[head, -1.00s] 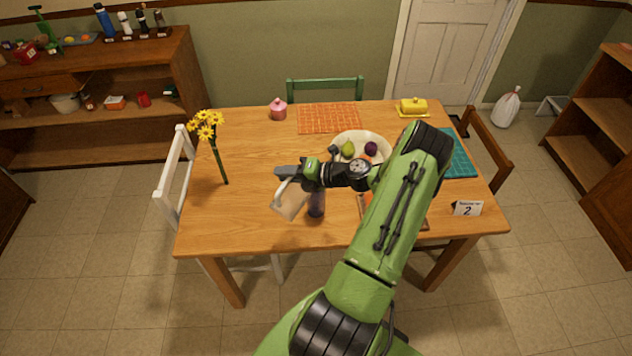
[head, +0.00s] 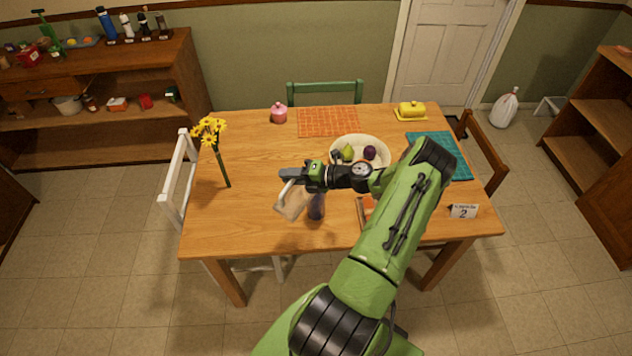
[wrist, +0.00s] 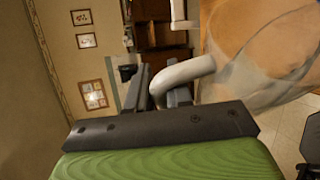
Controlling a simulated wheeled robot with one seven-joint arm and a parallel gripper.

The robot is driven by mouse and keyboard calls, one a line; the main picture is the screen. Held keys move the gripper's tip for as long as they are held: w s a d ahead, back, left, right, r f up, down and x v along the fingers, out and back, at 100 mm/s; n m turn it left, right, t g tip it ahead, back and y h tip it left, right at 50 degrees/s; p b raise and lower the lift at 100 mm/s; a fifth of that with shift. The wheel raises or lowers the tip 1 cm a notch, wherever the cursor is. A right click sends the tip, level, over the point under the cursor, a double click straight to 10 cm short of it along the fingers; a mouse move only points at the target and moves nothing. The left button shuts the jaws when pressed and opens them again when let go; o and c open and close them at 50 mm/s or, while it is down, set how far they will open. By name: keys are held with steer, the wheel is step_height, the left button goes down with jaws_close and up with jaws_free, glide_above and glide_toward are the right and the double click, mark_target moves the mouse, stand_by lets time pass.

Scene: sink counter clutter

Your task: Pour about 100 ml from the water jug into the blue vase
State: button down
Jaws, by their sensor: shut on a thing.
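My gripper (head: 290,175) is shut on the pale handle of the water jug (head: 290,203) and holds the jug above the front middle of the table. In the wrist view the handle runs between the fingers (wrist: 168,92), and the clear jug (wrist: 265,50) fills the upper right. The jug looks tilted. The dark bluish vase (head: 316,208) stands on the table just right of the jug in the head view, below my wrist, its top partly hidden. I cannot tell whether water is flowing or how much is in the vase.
Yellow flowers (head: 221,150) are at the left of the table (head: 260,150). A fruit bowl (head: 336,163) is behind my arm. A number 2 card (head: 463,211) stands at the right. An orange mat (head: 328,121), pink pot (head: 279,113) and yellow butter dish (head: 411,111) are at the back.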

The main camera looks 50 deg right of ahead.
steer(key=shift+d+r+p, duration=0.25)
steer(key=shift+r+p, duration=0.1)
steer(key=shift+p, duration=0.4)
steer(key=shift+d+f+b, duration=0.25)
steer(key=shift+f+b, duration=0.05)
steer(key=shift+b, duration=0.05)
steer(key=shift+d+m, duration=0.1)
steer(key=shift+m, duration=0.2)
steer(key=shift+d+r, duration=0.1)
steer(key=shift+r, duration=0.05)
